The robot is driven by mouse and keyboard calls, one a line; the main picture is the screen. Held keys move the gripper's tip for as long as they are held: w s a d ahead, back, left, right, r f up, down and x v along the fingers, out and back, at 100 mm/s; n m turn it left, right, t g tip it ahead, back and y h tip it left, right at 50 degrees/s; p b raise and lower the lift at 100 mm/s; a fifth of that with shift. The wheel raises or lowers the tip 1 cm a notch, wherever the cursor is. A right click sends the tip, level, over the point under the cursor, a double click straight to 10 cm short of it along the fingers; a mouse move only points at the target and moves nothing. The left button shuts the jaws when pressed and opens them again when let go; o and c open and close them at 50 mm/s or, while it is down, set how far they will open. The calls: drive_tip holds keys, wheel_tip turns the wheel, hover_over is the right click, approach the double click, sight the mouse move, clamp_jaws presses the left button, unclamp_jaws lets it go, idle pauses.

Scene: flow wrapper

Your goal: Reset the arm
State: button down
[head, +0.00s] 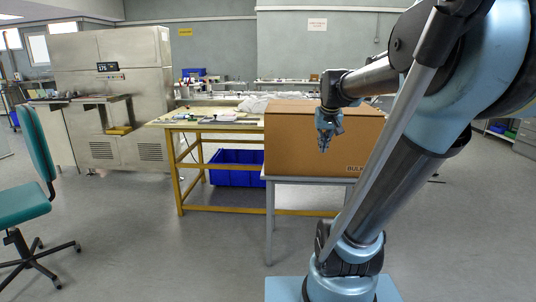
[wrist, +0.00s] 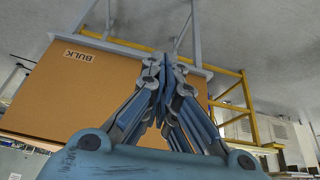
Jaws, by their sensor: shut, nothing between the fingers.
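My gripper (head: 324,146) hangs from my blue and black arm, pointing down, in front of the cardboard box in the head view. Its fingers are shut with nothing between them. In the wrist view my gripper (wrist: 165,62) shows its fingertips meeting, with the box behind them. My arm is raised and bent, and it fills the right side of the head view.
A large brown box (head: 290,128) marked BULK stands on a grey table (head: 300,181). A yellow-framed workbench (head: 181,190) with small items and a blue bin (head: 235,168) stands behind it. A green chair (head: 20,205) is at left. The middle floor is clear.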

drive_tip(key=s+a+f+g, duration=0.1)
drive_tip(key=s+f+g, duration=0.2)
drive_tip(key=s+f, duration=1.5)
drive_tip(key=s, duration=0.3)
drive_tip(key=shift+s, duration=0.3)
drive_tip(key=shift+w+f, duration=0.25)
drive_tip(key=shift+w, duration=0.25)
